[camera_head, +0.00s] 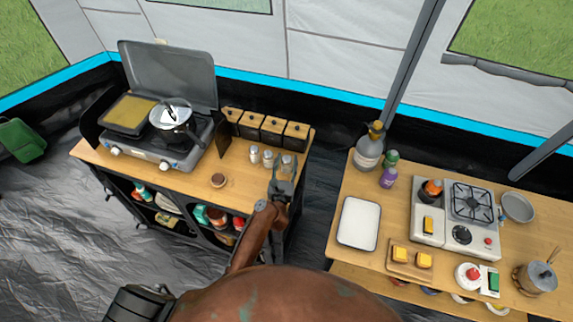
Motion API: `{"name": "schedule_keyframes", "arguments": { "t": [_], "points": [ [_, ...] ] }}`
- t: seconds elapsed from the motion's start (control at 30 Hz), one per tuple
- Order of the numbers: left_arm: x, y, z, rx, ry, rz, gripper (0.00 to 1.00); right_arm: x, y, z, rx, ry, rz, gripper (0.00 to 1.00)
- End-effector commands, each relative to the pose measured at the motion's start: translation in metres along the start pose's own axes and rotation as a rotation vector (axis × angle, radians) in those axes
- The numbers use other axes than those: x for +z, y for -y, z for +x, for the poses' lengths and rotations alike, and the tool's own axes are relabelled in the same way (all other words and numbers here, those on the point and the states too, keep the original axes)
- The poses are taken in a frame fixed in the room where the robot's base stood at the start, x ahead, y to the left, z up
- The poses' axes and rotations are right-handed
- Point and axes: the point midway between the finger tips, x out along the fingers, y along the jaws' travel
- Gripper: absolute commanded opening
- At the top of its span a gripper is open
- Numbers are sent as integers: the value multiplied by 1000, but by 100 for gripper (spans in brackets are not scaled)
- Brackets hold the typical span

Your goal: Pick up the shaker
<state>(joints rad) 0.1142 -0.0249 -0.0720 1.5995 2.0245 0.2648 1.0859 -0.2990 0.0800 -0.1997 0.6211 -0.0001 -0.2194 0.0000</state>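Two small shakers with pale bodies and grey tops, a left one (254,155) and a right one (267,158), stand upright side by side on the left wooden counter (200,182). My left gripper (286,166) is at the right end of this counter, just right of the shakers and apart from them. A small glassy item, perhaps another shaker, seems to show at its fingertips. The fingers are too small and overlapped to tell whether they are open or shut on it. My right gripper is not in view.
Several dark canisters with wooden lids (272,131) stand behind the shakers. The right table holds a white tray (359,223) and bottles (369,152).

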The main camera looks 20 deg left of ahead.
Motion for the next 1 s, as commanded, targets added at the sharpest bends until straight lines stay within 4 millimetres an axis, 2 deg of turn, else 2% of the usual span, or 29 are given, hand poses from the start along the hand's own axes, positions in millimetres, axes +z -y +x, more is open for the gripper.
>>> {"name": "schedule_keyframes", "arguments": {
  "t": [0.07,0.47,0.77,0.87,1.0],
  "points": [
    [0,0,0,0,0,0,32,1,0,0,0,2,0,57],
    [0,0,0,0,0,0,4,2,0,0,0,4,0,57],
    [3,0,0,0,1,0,4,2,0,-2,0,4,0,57],
    [10,0,0,-1,3,0,4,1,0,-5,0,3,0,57],
    [29,-1,0,0,4,3,4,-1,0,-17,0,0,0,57]
  ]
}}
